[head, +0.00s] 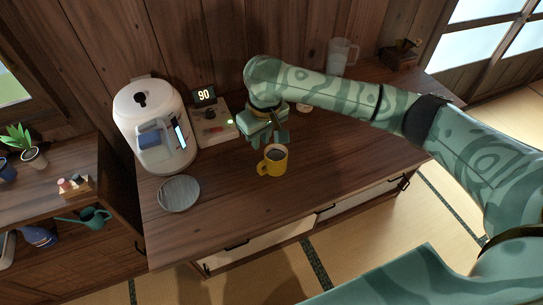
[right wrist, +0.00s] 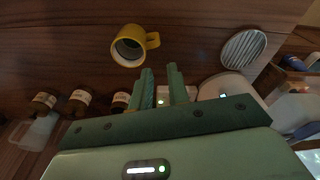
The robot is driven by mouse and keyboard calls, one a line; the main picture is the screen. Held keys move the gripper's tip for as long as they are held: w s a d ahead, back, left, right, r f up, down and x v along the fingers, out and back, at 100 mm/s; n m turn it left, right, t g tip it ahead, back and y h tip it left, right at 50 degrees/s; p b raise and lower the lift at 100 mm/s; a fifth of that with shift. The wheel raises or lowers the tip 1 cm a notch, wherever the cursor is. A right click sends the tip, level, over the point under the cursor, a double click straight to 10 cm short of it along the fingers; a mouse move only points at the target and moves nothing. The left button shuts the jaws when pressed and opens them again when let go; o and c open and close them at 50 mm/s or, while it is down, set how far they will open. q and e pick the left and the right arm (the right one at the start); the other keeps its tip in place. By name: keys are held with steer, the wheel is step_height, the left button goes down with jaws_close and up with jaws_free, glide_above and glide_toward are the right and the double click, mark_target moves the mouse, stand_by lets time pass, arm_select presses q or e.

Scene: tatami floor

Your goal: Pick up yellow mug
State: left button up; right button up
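The yellow mug (head: 273,165) stands upright on the wooden counter, near its front edge, with dark contents inside and its handle toward the left. It also shows in the right wrist view (right wrist: 128,52), with its handle pointing right toward the fingers. My right gripper (head: 276,138) is just behind and above the mug, pointing down. In the right wrist view its two fingers (right wrist: 160,72) are apart with nothing between them, and the mug lies beyond the fingertips. My left gripper is not in view.
A white coffee machine (head: 146,112) and a round ribbed tray (head: 179,194) are to the left. A scale with a "90" display (head: 204,95) stands behind. A clear pitcher (head: 341,56) and a wooden grinder (head: 400,55) are at the back right. The counter right of the mug is clear.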

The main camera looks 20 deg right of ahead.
steer(key=b, duration=0.4)
glide_above(259, 166)
steer(key=s, duration=0.1)
step_height(259, 166, down, 9)
steer(key=shift+r, duration=0.1)
steer(key=shift+w+f+b, duration=0.1)
steer(key=shift+f+b, duration=0.3)
steer(key=shift+f, duration=0.35)
steer(key=f+b, duration=0.2)
steer(key=f, duration=0.1)
steer(key=f+b, duration=0.1)
steer(key=f, duration=0.1)
steer(key=shift+w, duration=0.4)
steer(key=shift+r, duration=0.2)
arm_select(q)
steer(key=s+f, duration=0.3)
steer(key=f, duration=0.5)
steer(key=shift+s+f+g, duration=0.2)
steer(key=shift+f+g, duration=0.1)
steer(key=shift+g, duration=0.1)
arm_select(e)
jaws_close()
